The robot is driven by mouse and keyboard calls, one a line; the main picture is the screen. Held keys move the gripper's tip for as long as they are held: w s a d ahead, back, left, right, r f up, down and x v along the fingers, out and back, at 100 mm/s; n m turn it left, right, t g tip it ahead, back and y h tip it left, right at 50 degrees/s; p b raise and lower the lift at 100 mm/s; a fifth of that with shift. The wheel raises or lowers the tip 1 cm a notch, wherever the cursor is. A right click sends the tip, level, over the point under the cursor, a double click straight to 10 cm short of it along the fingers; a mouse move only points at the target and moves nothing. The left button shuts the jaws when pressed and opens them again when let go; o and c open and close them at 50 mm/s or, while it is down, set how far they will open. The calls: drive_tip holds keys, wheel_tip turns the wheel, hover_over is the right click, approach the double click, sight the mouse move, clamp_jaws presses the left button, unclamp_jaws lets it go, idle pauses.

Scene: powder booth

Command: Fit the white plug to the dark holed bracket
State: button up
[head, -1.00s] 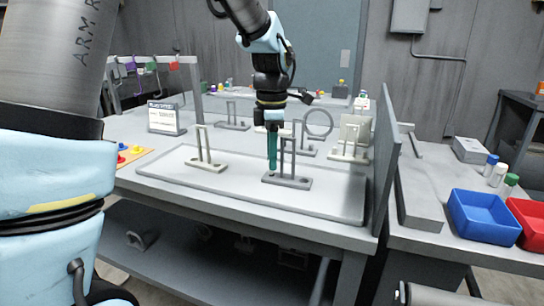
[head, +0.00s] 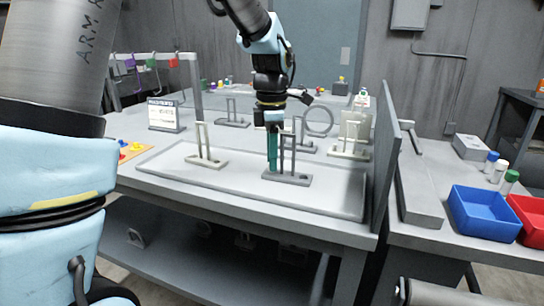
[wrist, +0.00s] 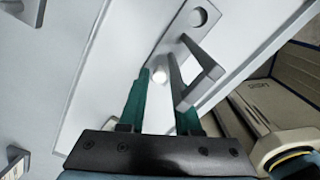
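The dark holed bracket (head: 300,180) stands on the light tray, right of its middle, with a tall upright loop on a flat base. In the wrist view the bracket (wrist: 207,72) shows an open round hole near the far end of its base. The white plug (wrist: 160,75) shows as a small pale disc at the near end of the base, between my fingertips, apparently in a hole there; its depth cannot be told. My gripper (head: 272,168) points down beside the upright. In the wrist view its teal fingers are open, with gaps beside the plug. The head view hides the plug.
A ring stand (head: 318,122) is behind. A grey panel (head: 385,165) walls the right side. A blue bin (head: 484,214) sits beyond it. The tray's front left is clear.

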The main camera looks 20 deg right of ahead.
drive_tip(key=o, duration=0.3)
drive_tip(key=shift+o, duration=0.2)
